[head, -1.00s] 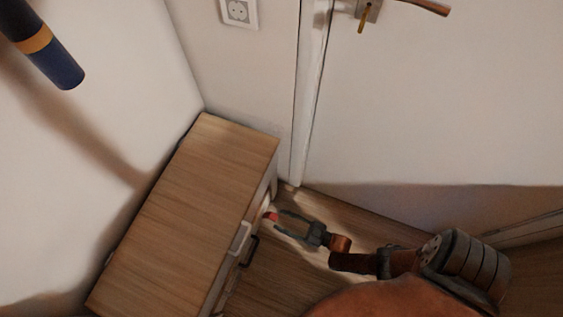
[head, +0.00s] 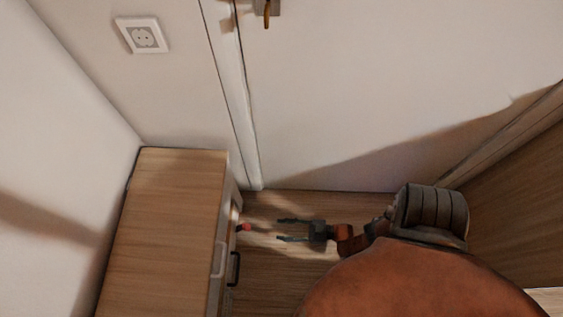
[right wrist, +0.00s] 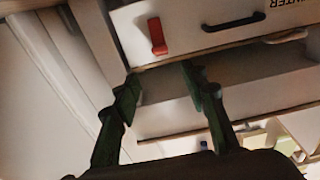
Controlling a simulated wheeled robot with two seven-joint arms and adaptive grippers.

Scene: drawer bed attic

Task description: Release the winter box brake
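The winter box shows in the right wrist view as a pale drawer front (right wrist: 190,22) with upside-down lettering that ends in "NTER" and a dark bar handle (right wrist: 233,22). A red brake lever (right wrist: 157,37) stands out from this front, left of the handle. In the head view the red lever (head: 245,227) shows at the right side of the wood-topped cabinet. My right gripper (head: 279,230) is open and empty, with its fingers pointing left at the lever and a gap between. In the right wrist view the open fingertips (right wrist: 161,77) are below the lever. My left gripper is not in view.
The cabinet's wooden top (head: 165,220) is bare. A pale handle (head: 218,260) and a dark handle (head: 235,268) stick out from its right side. A white door (head: 370,90) is behind my right arm. Wood floor (head: 275,205) lies between cabinet and arm.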

